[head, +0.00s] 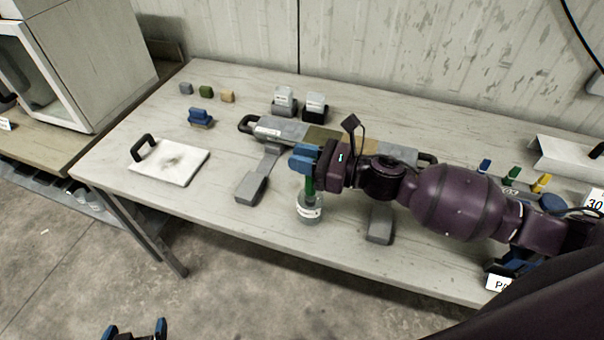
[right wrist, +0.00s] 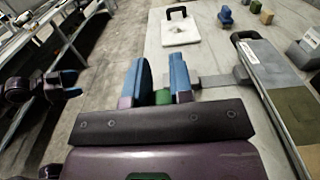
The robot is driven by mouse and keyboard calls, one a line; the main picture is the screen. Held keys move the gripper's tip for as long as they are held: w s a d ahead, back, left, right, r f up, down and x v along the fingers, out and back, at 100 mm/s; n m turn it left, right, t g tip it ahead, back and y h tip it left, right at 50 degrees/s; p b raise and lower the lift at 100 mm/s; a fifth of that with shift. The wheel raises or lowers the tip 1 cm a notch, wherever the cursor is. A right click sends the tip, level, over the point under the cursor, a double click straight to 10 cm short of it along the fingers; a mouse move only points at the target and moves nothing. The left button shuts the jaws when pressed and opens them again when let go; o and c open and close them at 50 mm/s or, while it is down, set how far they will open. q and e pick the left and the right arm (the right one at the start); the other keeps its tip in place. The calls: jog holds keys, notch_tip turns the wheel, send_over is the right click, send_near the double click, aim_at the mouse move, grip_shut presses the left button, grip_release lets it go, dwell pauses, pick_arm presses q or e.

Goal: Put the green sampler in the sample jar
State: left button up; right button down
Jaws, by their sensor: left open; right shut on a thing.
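My right gripper (head: 303,159) is shut on the green sampler (head: 309,186), which hangs upright below the blue fingers. The sample jar (head: 309,209), clear with a white label, stands near the table's front edge directly under the sampler. The sampler's lower end meets the jar's mouth in the head view; how deep it sits inside is hard to tell. In the right wrist view a bit of the green sampler (right wrist: 162,97) shows between the fingers, and the jar is hidden. My left gripper (head: 134,329) is open and empty, low in front of the table.
A long core tray (head: 290,131) on grey supports lies behind the jar. A white board (head: 182,163) with a black handle lies at the left. Small blocks and a blue-topped tool (head: 200,118) sit behind it. Blue, green (head: 512,176) and yellow pieces stand at the right.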

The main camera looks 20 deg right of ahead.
jog(key=shift+f, duration=2.45)
jog(key=shift+f+b, duration=0.2)
jog(key=shift+b, duration=0.15)
jog(key=c, duration=1)
grip_release()
jog(key=shift+r, duration=0.15)
jog(key=b+v, duration=0.1)
jog(key=v, duration=1.1)
